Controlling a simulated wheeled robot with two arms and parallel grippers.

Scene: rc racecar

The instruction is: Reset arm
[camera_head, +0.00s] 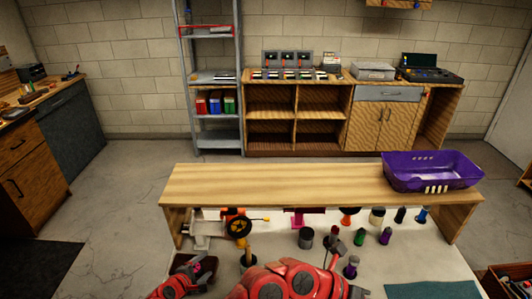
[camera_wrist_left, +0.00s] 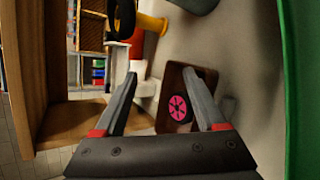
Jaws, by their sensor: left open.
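My left gripper (camera_head: 190,268) is low at the front left of the pale worktop in the head view. In the left wrist view its jaws (camera_wrist_left: 160,73) stand apart with nothing gripped between them. A brown tray (camera_wrist_left: 172,86) with a pink-hubbed black wheel (camera_wrist_left: 180,108) lies beyond the open fingers. A yellow post (camera_wrist_left: 152,22) stands near the fingertips.
A wooden shelf (camera_head: 300,180) bridges the back of the worktop, with a purple basket (camera_head: 430,183) on its right end. An orange part with a black wheel (camera_head: 238,227) and several small bottles stand under it. A teal mat (camera_head: 430,291) lies front right.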

